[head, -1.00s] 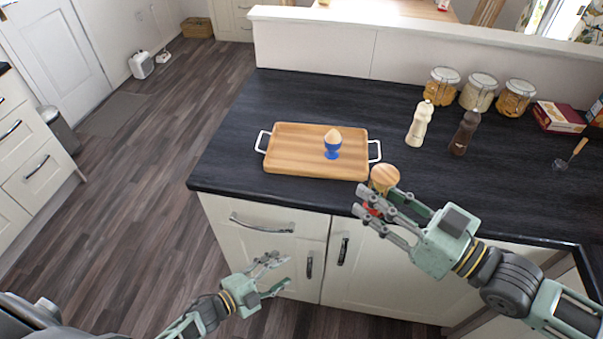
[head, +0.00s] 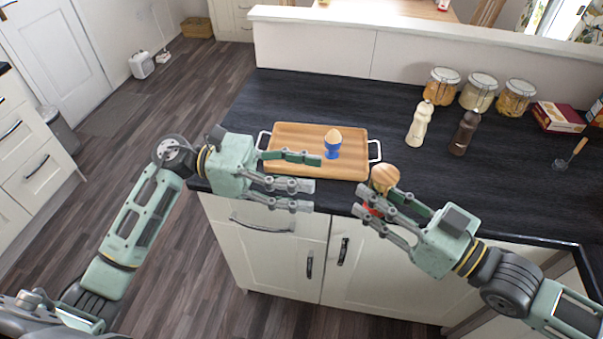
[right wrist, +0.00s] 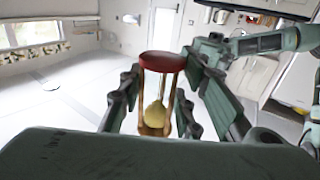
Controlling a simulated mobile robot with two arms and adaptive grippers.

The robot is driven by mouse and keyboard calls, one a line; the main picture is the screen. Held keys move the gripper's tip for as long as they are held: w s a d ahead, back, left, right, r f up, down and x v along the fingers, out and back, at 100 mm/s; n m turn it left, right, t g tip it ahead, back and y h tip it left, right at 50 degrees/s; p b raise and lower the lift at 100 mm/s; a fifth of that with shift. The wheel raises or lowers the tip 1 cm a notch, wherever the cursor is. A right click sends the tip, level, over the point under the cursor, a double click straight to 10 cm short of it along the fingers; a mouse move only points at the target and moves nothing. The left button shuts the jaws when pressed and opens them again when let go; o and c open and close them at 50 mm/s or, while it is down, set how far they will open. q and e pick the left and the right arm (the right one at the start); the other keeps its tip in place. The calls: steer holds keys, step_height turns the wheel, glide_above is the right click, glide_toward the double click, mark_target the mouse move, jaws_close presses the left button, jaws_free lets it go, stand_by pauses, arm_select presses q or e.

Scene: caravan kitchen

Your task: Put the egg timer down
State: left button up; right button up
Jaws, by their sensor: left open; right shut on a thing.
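The egg timer is an hourglass with a wooden end (head: 385,176) and a red end, which shows in the right wrist view (right wrist: 163,62). My right gripper (head: 377,207) is shut on the egg timer at the counter's front edge, just right of the tray. In the right wrist view its fingers lie on both sides of the timer. My left gripper (head: 318,178) is open and empty, in front of the wooden tray (head: 290,136). Its fingers overlap the tray's lower part in the head view. A blue egg cup (head: 332,151) with an egg (head: 333,136) stands on the tray.
A cream mill (head: 420,124) and a dark brown mill (head: 464,133) stand behind the timer. Glass jars (head: 477,92), a red box (head: 559,117) and a wooden-handled utensil (head: 578,150) are farther right. The dark counter (head: 500,190) is clear to the right of the timer.

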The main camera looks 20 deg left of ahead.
mark_target(372, 187)
arm_select(q)
steer(key=d, duration=0.8)
steer(key=w+d, duration=0.1)
steer(key=d, duration=0.3)
steer(key=c, duration=1.1)
jaws_close()
arm_select(e)
steer(key=o, duration=1.3)
steer(key=shift+c, duration=0.2)
steer(key=shift+d, duration=0.1)
